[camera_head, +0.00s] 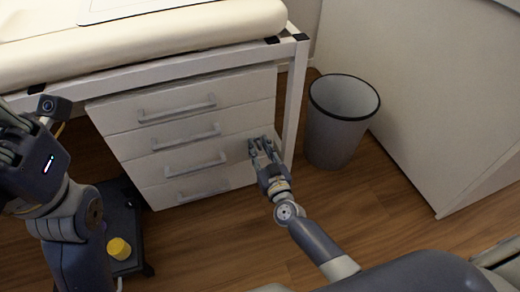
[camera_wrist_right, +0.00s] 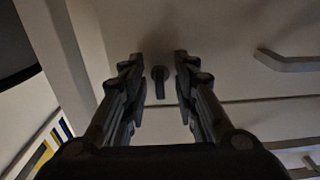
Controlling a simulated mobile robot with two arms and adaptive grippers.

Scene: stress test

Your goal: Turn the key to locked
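The key (camera_wrist_right: 158,82) shows in the right wrist view as a small dark upright piece on the pale drawer front. My right gripper (camera_wrist_right: 157,68) is open there, with one fingertip on each side of the key and a gap to both. In the head view my right gripper (camera_head: 262,147) is at the right edge of the white drawer cabinet (camera_head: 190,133), by its upper drawers. The key and its lock cannot be made out there. My left gripper is at the left edge of the head view, cut off, its fingers unclear.
The cabinet stands under a white-framed bench with a cream padded top (camera_head: 200,27). A grey waste bin (camera_head: 335,135) stands right of the bench leg (camera_head: 294,105). A white panel (camera_head: 430,110) is at the right. Wooden floor (camera_head: 215,245) is open in front.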

